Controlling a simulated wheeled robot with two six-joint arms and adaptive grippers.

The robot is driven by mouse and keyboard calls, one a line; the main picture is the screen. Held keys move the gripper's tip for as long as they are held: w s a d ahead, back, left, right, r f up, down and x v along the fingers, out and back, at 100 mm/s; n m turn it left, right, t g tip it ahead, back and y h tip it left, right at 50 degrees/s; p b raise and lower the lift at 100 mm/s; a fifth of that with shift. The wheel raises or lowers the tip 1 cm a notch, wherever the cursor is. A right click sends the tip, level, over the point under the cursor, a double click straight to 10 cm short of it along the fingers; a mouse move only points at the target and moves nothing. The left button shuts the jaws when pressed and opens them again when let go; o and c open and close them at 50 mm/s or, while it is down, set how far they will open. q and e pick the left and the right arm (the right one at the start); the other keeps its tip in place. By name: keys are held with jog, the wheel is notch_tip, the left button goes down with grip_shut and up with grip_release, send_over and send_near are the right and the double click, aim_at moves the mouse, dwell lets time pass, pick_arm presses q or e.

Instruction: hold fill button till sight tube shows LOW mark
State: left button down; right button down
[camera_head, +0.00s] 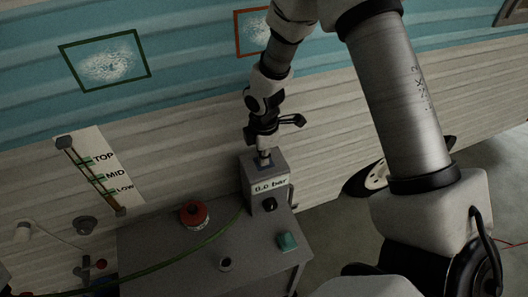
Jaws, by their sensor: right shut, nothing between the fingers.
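My right gripper (264,156) is shut and empty, pointing down at the top of a grey box (265,175) whose display reads 0.0 bar. The fingertips appear to meet a small part on that top; the gripper hides most of it, and I cannot tell whether it is pressed. No button label reading fill is legible. My left gripper is not in view.
The grey bench (165,245) carries a red mushroom button (194,214), a green button (287,241) and a small round fitting (225,264). A black knob (269,204) is on the box front. A green hose (190,252) crosses the bench. The camper wall (190,120) stands close behind.

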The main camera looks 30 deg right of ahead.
jog(key=shift+s+f, duration=0.25)
jog(key=shift+s, duration=0.1)
jog(key=r+p, duration=0.2)
jog(key=p, duration=0.1)
jog(key=r+p, duration=0.1)
jog(key=r, duration=0.1)
jog(key=shift+w+p, duration=0.35)
notch_tip(320, 180, up, 10)
jog(key=shift+r+b, duration=0.25)
jog(key=shift+b, duration=0.2)
